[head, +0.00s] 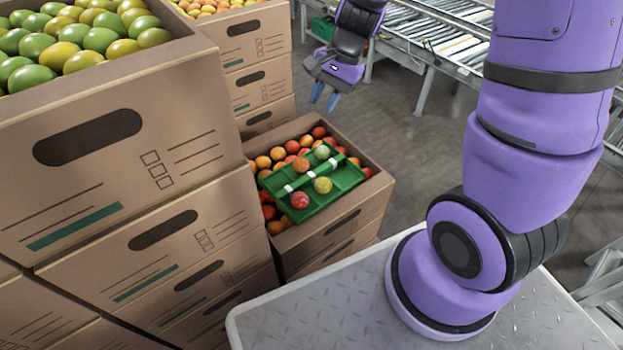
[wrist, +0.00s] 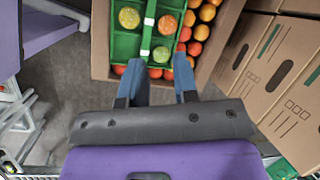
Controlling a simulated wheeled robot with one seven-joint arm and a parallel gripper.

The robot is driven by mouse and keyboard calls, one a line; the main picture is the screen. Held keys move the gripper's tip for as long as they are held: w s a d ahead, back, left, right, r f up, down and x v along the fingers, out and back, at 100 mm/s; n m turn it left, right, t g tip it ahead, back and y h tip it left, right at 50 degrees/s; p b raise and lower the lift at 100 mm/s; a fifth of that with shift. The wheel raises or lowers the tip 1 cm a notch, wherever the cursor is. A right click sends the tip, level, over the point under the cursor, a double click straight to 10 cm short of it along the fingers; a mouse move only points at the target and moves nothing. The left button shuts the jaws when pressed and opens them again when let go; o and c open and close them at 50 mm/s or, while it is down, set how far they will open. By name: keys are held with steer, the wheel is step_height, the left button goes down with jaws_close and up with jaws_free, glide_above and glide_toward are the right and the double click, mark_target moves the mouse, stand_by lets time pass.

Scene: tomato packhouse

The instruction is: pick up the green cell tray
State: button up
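The green cell tray (head: 345,177) lies slightly tilted on loose tomatoes in the top of an open cardboard box (head: 335,230). It has a raised green middle bar with white bands, and several red, orange and yellow-green tomatoes sit in its cells. My gripper (head: 325,97) is open and empty, with blue fingers, above and beyond the box in the head view. In the wrist view the tray (wrist: 125,46) shows at the top, partly cut off by the frame edge. My gripper's fingers (wrist: 161,75) are apart just below the tray's near edge there, not touching it.
Tall stacks of cardboard boxes (head: 130,190) with mangoes stand at the left, close to the tray's box. Another box stack (head: 255,60) stands behind. A roller conveyor (head: 440,40) and a small green crate (head: 322,27) are at the back. Grey floor (head: 400,130) is clear between.

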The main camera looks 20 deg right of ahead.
mark_target(312, 174)
steer(key=shift+w+a+f+m+g, duration=0.15)
steer(key=shift+a+f+m+g, duration=0.4)
steer(key=shift+f, duration=3.45)
steer(key=shift+w+a+f+m+t, duration=0.15)
steer(key=shift+f+m, duration=0.85)
steer(key=shift+f, duration=3.05)
steer(key=shift+w+a+f+m+g, duration=0.25)
steer(key=shift+a+f+m, duration=0.35)
steer(key=shift+f, duration=3.4)
steer(key=shift+d, duration=0.15)
steer(key=shift+c, duration=0.2)
jaws_close()
